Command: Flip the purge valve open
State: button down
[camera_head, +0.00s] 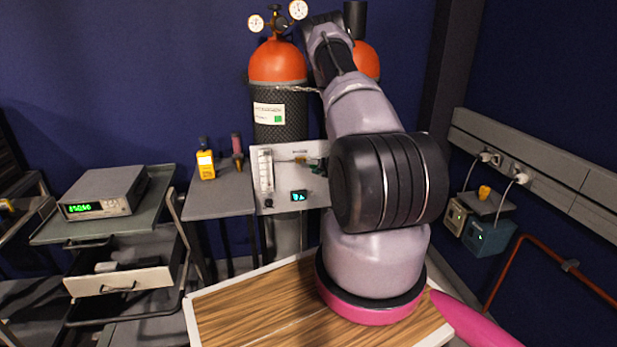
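A pale grey panel (281,182) stands in front of the gas cylinder, with a clear vertical flow tube (266,170) on its left and a small lit display (299,196) low down. A small brass-yellow fitting (301,158) sits near its top; it may be the purge valve, but its handle position is too small to tell. My arm rises in front and hides the panel's right side. Dark parts show at the panel's upper right, beside my arm; I cannot tell if they belong to my gripper. No fingers are clearly visible.
Two orange-topped cylinders (277,62) stand behind, one mostly hidden by my arm. A cart with a bench instrument (103,193) and open drawer is left. Wall outlets (488,157) and boxes are right.

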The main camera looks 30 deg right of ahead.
jog(key=shift+r, duration=0.95)
